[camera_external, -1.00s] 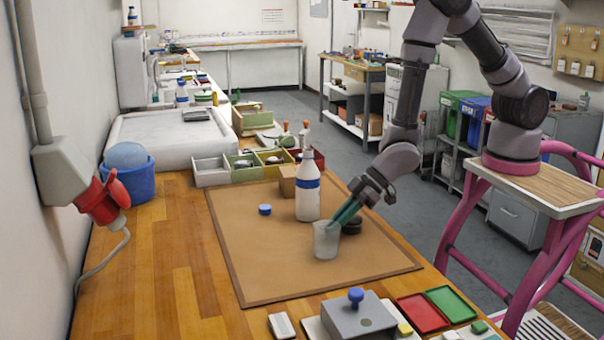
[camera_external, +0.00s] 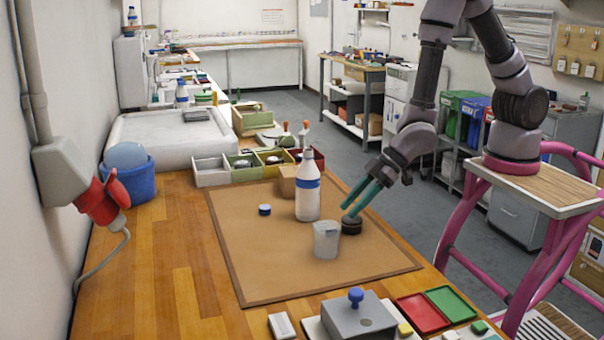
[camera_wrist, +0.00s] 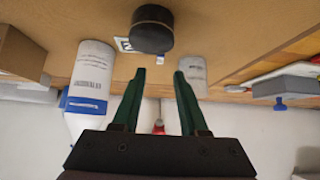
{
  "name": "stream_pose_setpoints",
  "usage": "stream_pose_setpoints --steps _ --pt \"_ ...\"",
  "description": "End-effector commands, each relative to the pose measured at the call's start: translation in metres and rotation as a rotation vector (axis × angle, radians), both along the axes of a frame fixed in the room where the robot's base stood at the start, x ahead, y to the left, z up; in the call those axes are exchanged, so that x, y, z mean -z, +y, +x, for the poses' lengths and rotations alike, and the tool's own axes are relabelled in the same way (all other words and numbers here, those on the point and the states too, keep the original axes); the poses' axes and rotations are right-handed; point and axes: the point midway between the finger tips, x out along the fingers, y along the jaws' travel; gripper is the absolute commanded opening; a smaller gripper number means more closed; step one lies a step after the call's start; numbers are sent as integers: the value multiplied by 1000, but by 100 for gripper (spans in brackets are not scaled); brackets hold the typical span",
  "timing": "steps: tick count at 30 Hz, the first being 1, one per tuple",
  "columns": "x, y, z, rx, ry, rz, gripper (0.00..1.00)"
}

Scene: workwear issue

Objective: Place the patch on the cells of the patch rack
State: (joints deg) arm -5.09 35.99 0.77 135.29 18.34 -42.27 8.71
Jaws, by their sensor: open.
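My gripper (camera_external: 348,211) is open and empty, its green fingers angled down just above a black round puck (camera_external: 351,225) on the brown mat. In the wrist view the fingertips (camera_wrist: 160,72) stand apart, with the puck (camera_wrist: 152,30) beyond them and a printed white label partly showing beside it. I cannot tell which thing is the patch. A row of small open compartments, grey (camera_external: 211,171), green (camera_external: 243,167) and red (camera_external: 318,158) among them, stands at the mat's far edge. I cannot tell whether this is the patch rack.
A white bottle (camera_external: 307,190) with a blue band and a grey cup (camera_external: 326,240) stand left of the puck. A blue cap (camera_external: 264,209) and a brown block (camera_external: 288,181) are farther left. A grey box (camera_external: 350,318) and red tray (camera_external: 422,314) lie in front. The mat's left front (camera_external: 265,270) is clear.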

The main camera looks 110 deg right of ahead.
Motion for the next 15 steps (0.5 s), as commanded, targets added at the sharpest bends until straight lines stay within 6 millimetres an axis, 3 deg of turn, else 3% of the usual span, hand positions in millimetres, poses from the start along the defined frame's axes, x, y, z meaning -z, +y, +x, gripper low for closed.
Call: stream_pose_setpoints --steps 6,11,15 --pt "-29 0 -28 -1 -1 -1 43" --pt "-39 0 -38 1 0 1 43" --pt "-61 -2 -41 17 1 18 43"
